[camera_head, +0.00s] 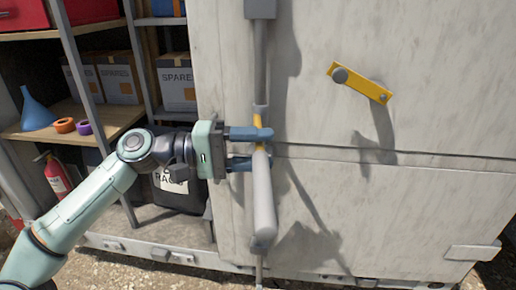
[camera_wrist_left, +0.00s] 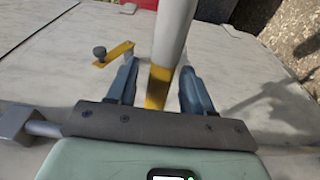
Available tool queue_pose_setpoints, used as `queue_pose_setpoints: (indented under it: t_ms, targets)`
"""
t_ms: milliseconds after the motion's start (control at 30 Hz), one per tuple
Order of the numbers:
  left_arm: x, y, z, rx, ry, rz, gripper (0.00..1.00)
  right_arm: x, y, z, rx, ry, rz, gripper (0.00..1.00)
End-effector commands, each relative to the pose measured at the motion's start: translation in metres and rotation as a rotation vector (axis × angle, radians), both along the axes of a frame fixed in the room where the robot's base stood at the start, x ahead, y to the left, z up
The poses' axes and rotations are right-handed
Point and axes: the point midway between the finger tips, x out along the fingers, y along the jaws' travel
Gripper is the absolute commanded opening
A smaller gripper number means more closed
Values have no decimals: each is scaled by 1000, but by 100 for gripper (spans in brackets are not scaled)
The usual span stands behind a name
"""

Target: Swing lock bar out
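My left gripper (camera_head: 251,148) is at the yellow band, with one blue finger above the other. In the left wrist view the bar (camera_wrist_left: 175,30) runs between the two fingers of the left gripper (camera_wrist_left: 160,92), with gaps visible on both sides, so the gripper is open. I cannot tell whether a finger touches the bar. My right gripper is in neither view.
A yellow plate with a grey knob (camera_head: 360,83) sits on the tank's panel to the right. It also shows in the wrist view (camera_wrist_left: 116,53). Shelves on the left hold SPARES boxes (camera_head: 176,82) and a blue funnel (camera_head: 36,112). A red extinguisher (camera_head: 57,177) stands below.

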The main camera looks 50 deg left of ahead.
Motion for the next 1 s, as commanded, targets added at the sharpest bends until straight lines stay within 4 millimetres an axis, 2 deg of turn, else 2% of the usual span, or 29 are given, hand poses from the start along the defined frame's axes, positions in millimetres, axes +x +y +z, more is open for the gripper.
queue_pose_setpoints:
  t_ms: [267,367,633,800,1000]
  targets:
    - [-7,4,1,-1,0,0,51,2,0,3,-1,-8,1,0]
    - [-20,13,2,-3,-2,1,51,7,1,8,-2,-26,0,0]
    - [-71,48,2,-1,-4,3,51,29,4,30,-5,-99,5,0]
    - [-96,65,2,-1,-1,1,51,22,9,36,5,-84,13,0]
    - [-110,75,0,0,0,1,51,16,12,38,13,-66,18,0]
